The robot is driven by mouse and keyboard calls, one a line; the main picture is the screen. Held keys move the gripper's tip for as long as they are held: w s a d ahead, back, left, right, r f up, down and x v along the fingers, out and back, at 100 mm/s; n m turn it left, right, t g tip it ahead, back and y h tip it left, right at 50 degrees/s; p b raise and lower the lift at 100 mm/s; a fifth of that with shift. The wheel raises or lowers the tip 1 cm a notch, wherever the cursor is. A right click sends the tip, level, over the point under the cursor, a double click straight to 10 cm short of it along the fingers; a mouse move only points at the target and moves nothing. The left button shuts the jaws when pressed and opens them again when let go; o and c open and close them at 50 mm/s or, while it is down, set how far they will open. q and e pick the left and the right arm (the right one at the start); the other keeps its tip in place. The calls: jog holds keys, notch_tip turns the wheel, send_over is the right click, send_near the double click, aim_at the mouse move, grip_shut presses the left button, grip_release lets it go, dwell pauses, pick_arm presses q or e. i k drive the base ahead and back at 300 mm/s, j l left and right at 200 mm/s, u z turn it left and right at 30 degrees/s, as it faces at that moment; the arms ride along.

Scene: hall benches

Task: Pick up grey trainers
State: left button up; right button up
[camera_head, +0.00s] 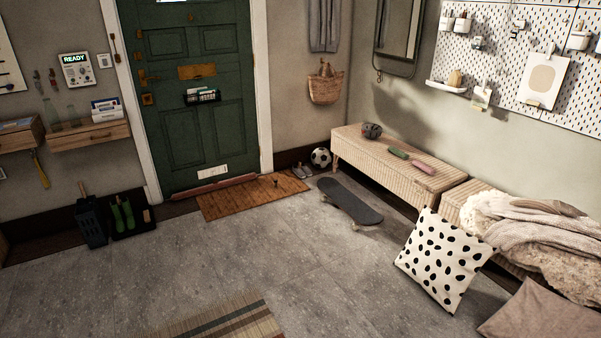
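A small pair of grey shoes (301,171), which look like the trainers, sits on the floor at the far end of the room. They are between the right end of the brown doormat (254,197) and a black-and-white football (320,157). They are small in the view, so their details are hard to tell. Neither of my grippers is in view.
A dark skateboard (350,201) lies on the floor nearer than the shoes. Wicker benches (383,170) line the right wall, with a spotted cushion (442,260) leaning there. A striped rug (222,318) lies in front. The grey floor (150,270) in the middle is clear.

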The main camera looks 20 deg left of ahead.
aim_at(302, 169)
jog(key=i+j+u, duration=0.3)
jog(key=i+u, duration=0.15)
jog(key=i, duration=0.5)
jog(key=i+u, duration=0.45)
jog(key=i, duration=0.55)
jog(key=i+u, duration=0.2)
jog(key=i, duration=1)
jog(key=i+u, duration=0.15)
jog(key=i, duration=1.1)
